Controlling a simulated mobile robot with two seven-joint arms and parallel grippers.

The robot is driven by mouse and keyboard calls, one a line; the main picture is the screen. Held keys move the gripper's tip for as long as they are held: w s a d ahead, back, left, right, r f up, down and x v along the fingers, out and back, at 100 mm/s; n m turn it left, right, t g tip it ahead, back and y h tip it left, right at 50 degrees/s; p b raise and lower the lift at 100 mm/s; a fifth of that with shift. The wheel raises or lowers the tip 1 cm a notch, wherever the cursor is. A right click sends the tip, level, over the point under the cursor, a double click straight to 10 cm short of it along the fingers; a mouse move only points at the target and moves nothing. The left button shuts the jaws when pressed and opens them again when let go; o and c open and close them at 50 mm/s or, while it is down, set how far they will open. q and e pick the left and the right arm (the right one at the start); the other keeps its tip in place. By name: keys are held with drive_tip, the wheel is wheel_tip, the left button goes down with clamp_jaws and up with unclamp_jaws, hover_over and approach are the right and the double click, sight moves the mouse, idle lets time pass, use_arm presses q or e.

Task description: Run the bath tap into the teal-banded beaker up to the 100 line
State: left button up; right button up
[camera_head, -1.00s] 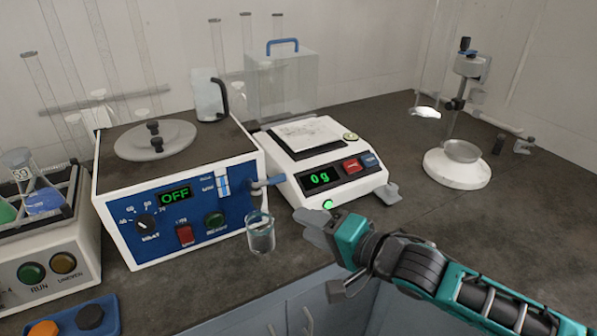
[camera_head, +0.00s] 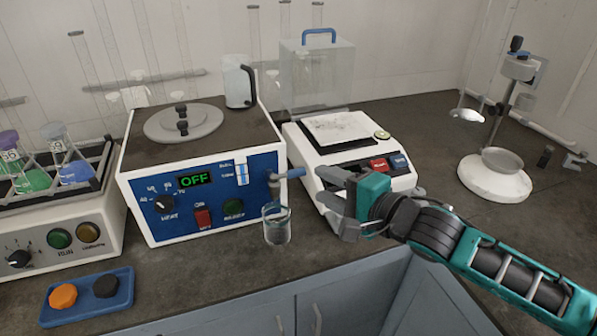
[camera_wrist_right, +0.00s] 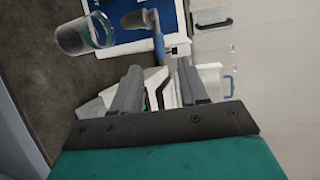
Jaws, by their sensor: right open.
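The beaker (camera_head: 277,226) is clear glass and stands upright on the bench in front of the bath, below its tap (camera_head: 291,174). A band and lines on it are too small to read, and I cannot tell whether it holds water. The bath (camera_head: 205,205) is a white box with a blue panel reading OFF. My right gripper (camera_head: 322,186) is open and empty, right of the beaker and tap and in front of the balance. The right wrist view shows its two fingers apart (camera_wrist_right: 160,68), with the beaker (camera_wrist_right: 84,35) and tap (camera_wrist_right: 158,45) beyond. My left gripper is out of view.
The balance (camera_head: 300,152) stands behind my right gripper, which covers its display. A shaker (camera_head: 60,235) with flasks stands at the left, a blue tray (camera_head: 92,290) in front. A jug (camera_head: 238,85) stands on the bath. The bench front right of the tray is clear.

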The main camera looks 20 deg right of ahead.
sight(301, 174)
drive_tip(key=x, duration=0.8)
drive_tip(key=shift+w+a+f, duration=0.1)
clamp_jaws()
idle(0.4)
